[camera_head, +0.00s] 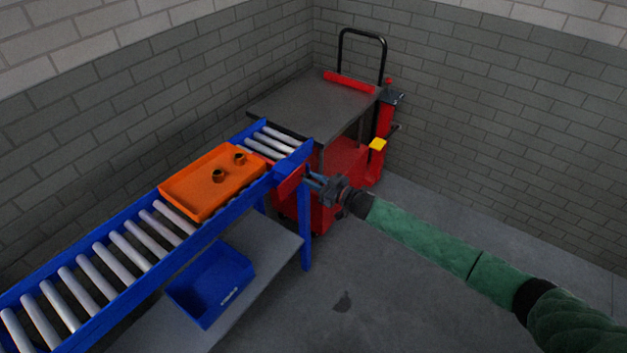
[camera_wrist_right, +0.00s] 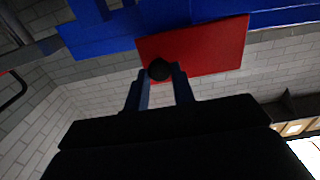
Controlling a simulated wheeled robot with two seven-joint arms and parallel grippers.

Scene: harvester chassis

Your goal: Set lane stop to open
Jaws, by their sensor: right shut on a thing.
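In the right wrist view the red plate (camera_wrist_right: 215,48) fills the upper middle and carries a round black knob (camera_wrist_right: 159,70). My right gripper (camera_head: 313,182) reaches in from the right. In the wrist view its two fingers (camera_wrist_right: 161,84) stand on either side of the knob, shut on it. The head view does not show the knob clearly. My left gripper is not in view.
An orange tray (camera_head: 192,193) with two dark round pieces sits on the conveyor rollers (camera_head: 92,274), before the stop. A blue bin (camera_head: 208,290) stands on the lower shelf (camera_head: 268,263). A red cart with a grey top (camera_head: 309,105) stands beyond. Floor at right is clear.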

